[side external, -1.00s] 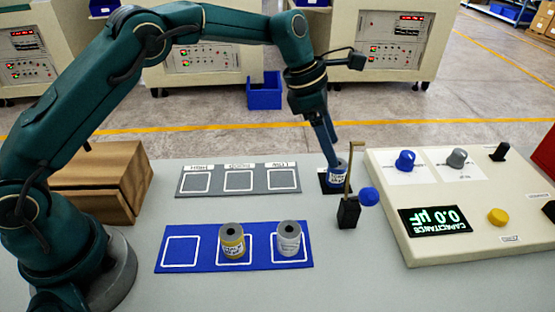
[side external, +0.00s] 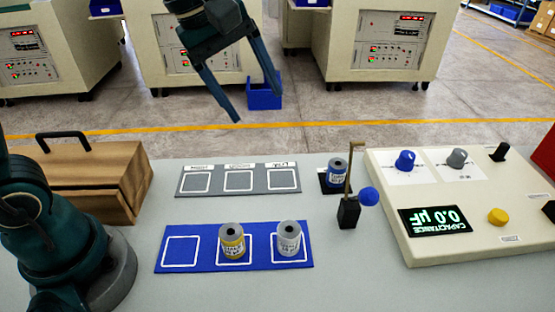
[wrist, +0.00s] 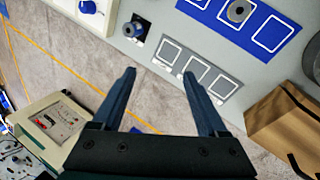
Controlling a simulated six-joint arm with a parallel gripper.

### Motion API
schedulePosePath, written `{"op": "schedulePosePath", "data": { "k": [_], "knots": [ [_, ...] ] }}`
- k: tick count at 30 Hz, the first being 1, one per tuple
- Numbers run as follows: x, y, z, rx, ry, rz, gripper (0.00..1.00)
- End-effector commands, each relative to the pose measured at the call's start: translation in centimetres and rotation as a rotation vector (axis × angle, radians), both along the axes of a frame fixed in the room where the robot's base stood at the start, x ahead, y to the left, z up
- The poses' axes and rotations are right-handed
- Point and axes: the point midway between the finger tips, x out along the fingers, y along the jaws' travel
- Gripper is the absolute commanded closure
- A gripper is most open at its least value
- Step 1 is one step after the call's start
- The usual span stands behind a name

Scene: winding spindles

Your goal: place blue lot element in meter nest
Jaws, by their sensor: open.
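The blue-labelled element (side external: 337,173) stands upright on the small black meter nest (side external: 325,186), behind the brass post with the blue ball. It also shows in the wrist view (wrist: 138,28). My gripper (side external: 258,108) is open and empty, raised well above and to the left of the element. In the wrist view its two fingers (wrist: 160,75) are spread with nothing between them. A yellow element (side external: 232,241) and a grey element (side external: 288,238) stand on the blue mat (side external: 200,231); its left square is empty.
A grey mat (side external: 210,181) with three empty squares lies behind the blue mat. The lever post (side external: 348,212) stands just in front of the nest.

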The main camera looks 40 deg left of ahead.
Motion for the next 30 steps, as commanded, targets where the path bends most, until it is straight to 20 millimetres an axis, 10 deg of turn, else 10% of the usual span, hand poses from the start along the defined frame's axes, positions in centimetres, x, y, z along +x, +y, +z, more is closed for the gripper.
{"op": "schedulePosePath", "data": {
  "k": [13,30],
  "knots": [
    [-12.3,3.6,-3.1,0.508,-0.198,-0.836,0.24],
    [-14.1,4.1,-4.6,0.61,-0.212,-1.003,0.24]
  ]
}}
